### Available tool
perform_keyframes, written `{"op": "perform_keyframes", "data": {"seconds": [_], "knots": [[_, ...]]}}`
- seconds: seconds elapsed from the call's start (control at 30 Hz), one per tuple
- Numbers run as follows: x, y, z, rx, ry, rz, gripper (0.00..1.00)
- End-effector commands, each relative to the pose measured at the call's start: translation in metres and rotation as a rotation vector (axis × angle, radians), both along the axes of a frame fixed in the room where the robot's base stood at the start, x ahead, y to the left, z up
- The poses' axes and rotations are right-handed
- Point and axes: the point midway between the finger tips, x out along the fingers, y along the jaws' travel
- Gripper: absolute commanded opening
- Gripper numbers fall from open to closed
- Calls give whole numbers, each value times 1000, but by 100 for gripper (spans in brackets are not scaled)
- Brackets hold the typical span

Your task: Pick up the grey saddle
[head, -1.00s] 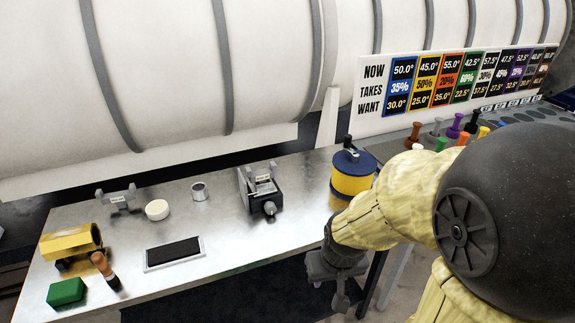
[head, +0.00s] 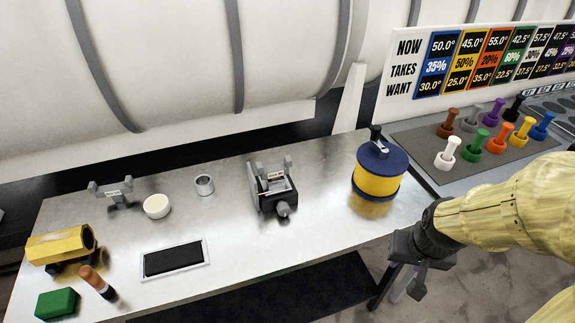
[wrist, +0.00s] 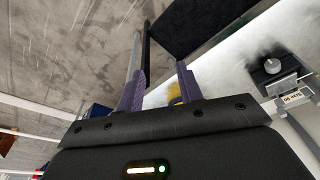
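Two grey two-pronged brackets with small white labels could be the saddle; I cannot tell which. One grey bracket (head: 112,191) stands alone at the back left of the metal table. The other grey bracket (head: 272,171) sits at the black device with a round knob (head: 274,193), mid-table. That device also shows at the right of the wrist view (wrist: 272,68). My gripper (head: 418,284) is off the table's front right edge, apart from both brackets. In the wrist view its two purple fingers (wrist: 161,72) are spread with nothing held between them.
A yellow and blue drum (head: 378,178) stands on the table's right end, near my gripper. Coloured pegs stand on a grey mat (head: 415,143) beyond it. A white cup (head: 156,206), a metal ring (head: 204,184), a black pad (head: 173,258) and a green block (head: 57,303) occupy the left.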

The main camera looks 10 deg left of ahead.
Motion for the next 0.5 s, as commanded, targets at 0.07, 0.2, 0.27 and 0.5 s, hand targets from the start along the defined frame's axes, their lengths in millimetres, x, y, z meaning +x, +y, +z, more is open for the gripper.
{"op": "perform_keyframes", "data": {"seconds": [0.07, 0.2, 0.27, 0.5], "knots": [[0, 0, 0, 0, 0, 0, 36], [0, 0, 0, 0, 0, 0, 36], [0, 0, 0, 0, 0, 0, 42], [23, 7, -8, -10, -61, 59, 42]]}}
